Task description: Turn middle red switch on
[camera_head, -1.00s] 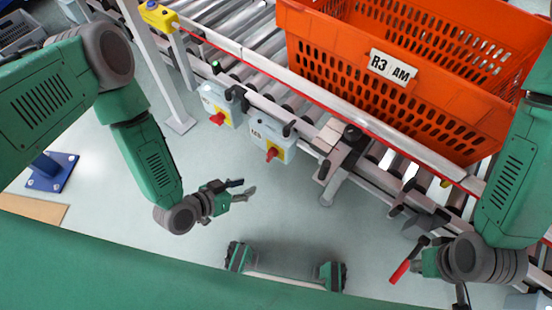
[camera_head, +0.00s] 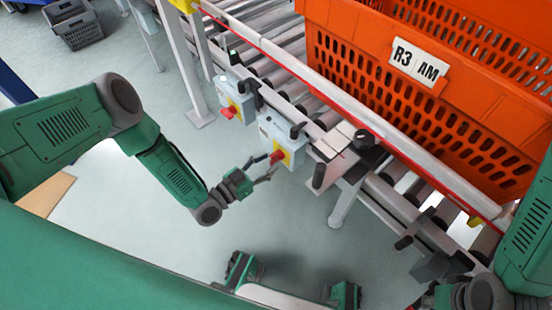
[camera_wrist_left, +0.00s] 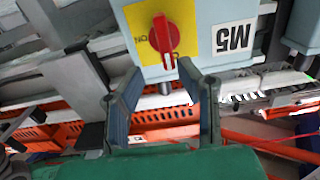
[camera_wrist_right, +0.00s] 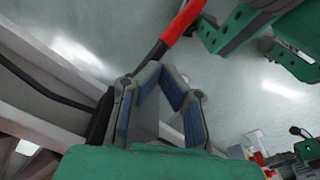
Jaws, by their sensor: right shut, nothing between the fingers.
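A light-blue switch box (camera_head: 268,128) with a yellow plate and a red rotary switch (camera_head: 277,157) hangs on the conveyor's side rail. In the left wrist view this switch (camera_wrist_left: 164,36) stands on the yellow plate, beside an M5 label. A second box with a red switch (camera_head: 228,112) sits to its left. My left gripper (camera_head: 268,172) is open and empty, its fingertips close to the M5 box's switch; contact cannot be told. My right gripper is mostly cut off at the lower right of the head view; its wrist view shows it shut and empty (camera_wrist_right: 160,68).
An orange tote (camera_head: 400,110) stands on the roller conveyor (camera_head: 258,62) behind the boxes. A grey bracket with a black knob (camera_head: 364,140) juts out right of the M5 box. A red-handled lever (camera_wrist_right: 180,25) lies just beyond my right gripper. Open floor lies below the boxes.

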